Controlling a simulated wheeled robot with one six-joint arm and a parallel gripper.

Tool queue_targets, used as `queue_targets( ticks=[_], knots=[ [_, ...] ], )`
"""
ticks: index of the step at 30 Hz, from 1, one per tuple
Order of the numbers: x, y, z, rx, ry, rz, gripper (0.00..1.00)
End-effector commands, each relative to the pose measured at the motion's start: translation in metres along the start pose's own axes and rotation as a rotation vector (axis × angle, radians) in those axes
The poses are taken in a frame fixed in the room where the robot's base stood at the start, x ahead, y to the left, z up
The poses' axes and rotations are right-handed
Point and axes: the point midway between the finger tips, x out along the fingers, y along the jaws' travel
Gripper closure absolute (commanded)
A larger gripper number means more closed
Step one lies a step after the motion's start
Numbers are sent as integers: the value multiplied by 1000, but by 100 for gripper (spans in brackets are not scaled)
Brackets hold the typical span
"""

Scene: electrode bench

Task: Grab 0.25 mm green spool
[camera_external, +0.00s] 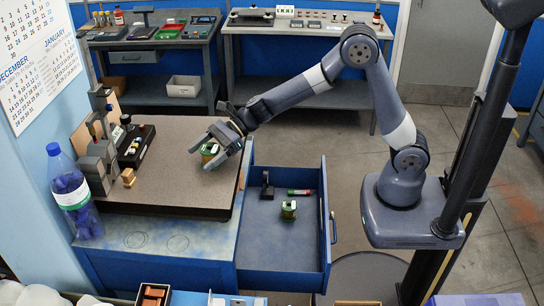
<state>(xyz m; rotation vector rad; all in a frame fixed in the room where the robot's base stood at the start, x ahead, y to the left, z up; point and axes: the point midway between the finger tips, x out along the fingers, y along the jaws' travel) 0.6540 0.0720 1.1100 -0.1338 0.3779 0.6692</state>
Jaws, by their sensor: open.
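A green spool (209,149) shows at the end of my gripper (201,158), over the right part of the bench top. My gripper is open, with its fingers on either side of this spool. I cannot tell whether they touch it or whether the spool rests on the bench. A second spool (288,210), green with a yellowish middle, stands in the open blue drawer (262,240). No size marking is readable on either spool, so I cannot tell which is 0.25 mm.
The drawer also holds a green tube (300,192) and a dark clamp-like part (266,185). On the bench's left stand a grey fixture (98,165) and a black device (133,146). A bottle with blue contents (73,192) stands at the bench corner. The bench middle is clear.

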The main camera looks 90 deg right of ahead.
Motion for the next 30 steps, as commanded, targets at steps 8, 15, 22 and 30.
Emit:
queue_targets(
  ticks=[8,15,22,30],
  knots=[
    [0,0,0,0,0,0,32],
    [0,0,0,0,0,0,52],
    [0,0,0,1,0,0,71],
    [-1,0,2,0,-3,0,87]
  ],
)
